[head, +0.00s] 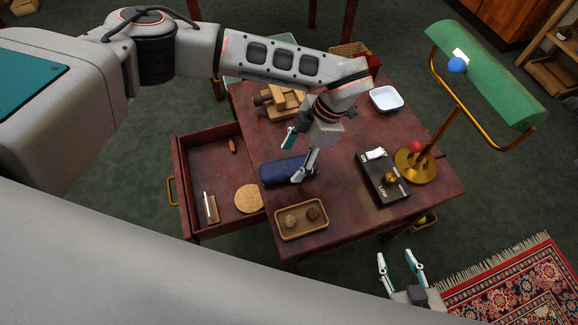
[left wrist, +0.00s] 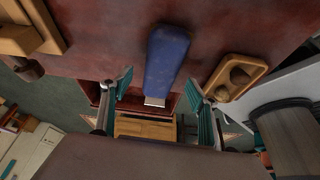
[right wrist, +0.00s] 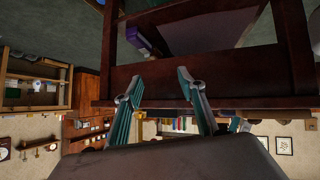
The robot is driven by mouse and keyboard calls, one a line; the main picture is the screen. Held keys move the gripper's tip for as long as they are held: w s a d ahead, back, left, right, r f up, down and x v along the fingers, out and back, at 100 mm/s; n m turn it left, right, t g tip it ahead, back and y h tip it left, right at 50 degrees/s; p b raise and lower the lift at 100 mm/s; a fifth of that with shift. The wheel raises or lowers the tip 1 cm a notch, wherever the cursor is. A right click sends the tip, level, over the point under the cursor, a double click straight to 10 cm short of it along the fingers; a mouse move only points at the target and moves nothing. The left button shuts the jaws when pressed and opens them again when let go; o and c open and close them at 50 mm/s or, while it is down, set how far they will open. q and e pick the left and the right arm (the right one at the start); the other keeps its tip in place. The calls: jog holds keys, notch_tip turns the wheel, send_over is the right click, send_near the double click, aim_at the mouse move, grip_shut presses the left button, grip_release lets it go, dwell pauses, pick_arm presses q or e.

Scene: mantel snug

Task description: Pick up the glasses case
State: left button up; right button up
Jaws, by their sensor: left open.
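The glasses case (head: 281,173) is a dark blue, rounded, long case lying on the reddish-brown table (head: 335,205), near the open drawer. In the left wrist view the case (left wrist: 166,58) lies lengthwise, its near end with a pale edge between my fingers. My left gripper (head: 294,158) is open above the case, one finger overlapping its right end in the head view; I see no grip on it. In the left wrist view my left gripper (left wrist: 159,80) has a finger on each side, apart from the case. My right gripper (head: 395,255) is open and empty beyond the table's front edge.
A wooden tray (head: 302,232) with two round things sits just in front of the case. A black switch box (head: 372,188) and a brass lamp base (head: 415,178) stand to the right. Wooden blocks (head: 280,100) lie behind. The open drawer (head: 195,165) juts out left.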

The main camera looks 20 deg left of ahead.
aim_at(288, 166)
pick_arm(q)
jog(key=x, duration=0.3)
jog(key=shift+s+a+f, duration=0.1)
jog(key=shift+s+f, duration=0.05)
jog(key=shift+f, duration=0.2)
jog(key=c, duration=1.3)
jog(key=shift+o, duration=0.2)
jog(key=shift+r, duration=0.15)
